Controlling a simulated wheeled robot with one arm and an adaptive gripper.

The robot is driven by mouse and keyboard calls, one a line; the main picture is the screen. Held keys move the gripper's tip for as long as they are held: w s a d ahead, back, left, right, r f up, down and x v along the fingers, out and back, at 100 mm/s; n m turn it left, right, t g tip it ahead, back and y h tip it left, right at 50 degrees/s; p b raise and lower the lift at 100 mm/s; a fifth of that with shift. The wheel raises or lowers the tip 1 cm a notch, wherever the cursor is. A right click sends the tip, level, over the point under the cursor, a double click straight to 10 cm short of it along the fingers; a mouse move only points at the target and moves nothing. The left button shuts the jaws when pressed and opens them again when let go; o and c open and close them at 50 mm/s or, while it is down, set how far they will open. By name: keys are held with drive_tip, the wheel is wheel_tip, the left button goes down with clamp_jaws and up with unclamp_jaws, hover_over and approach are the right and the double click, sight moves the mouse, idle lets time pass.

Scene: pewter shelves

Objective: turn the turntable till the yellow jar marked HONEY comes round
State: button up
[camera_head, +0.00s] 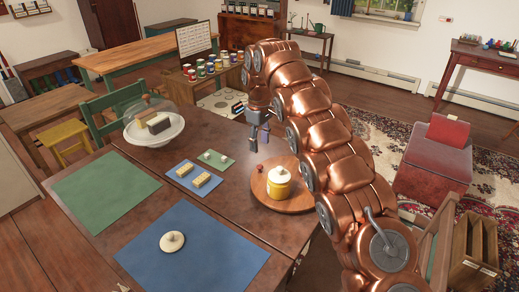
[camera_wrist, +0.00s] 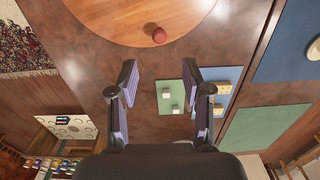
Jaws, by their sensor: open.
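The round wooden turntable (camera_head: 287,206) lies on the dark table, and its edge shows at the top of the wrist view (camera_wrist: 115,22). A yellow jar (camera_head: 280,190) with a cream lid stands upright on it; I cannot read a label. A small red knob (camera_head: 260,168) sits near the turntable's rim, also in the wrist view (camera_wrist: 159,36). My gripper (camera_head: 258,140) is open and empty, above the table beyond the knob in the head view. In the wrist view my gripper (camera_wrist: 161,72) has its fingers apart, with the knob ahead of them. My arm hides the turntable's right side.
A green mat (camera_head: 105,190) and blue mats (camera_head: 190,250) lie on the table, with yellow blocks (camera_head: 184,170) and a round cream lid (camera_head: 172,241). A glass-domed stand (camera_head: 153,130) is at the back left. Bare table lies around the turntable's left side.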

wheel_tip(320, 180, up, 3)
drive_tip(key=shift+r, duration=0.1)
idle(0.3)
idle(0.4)
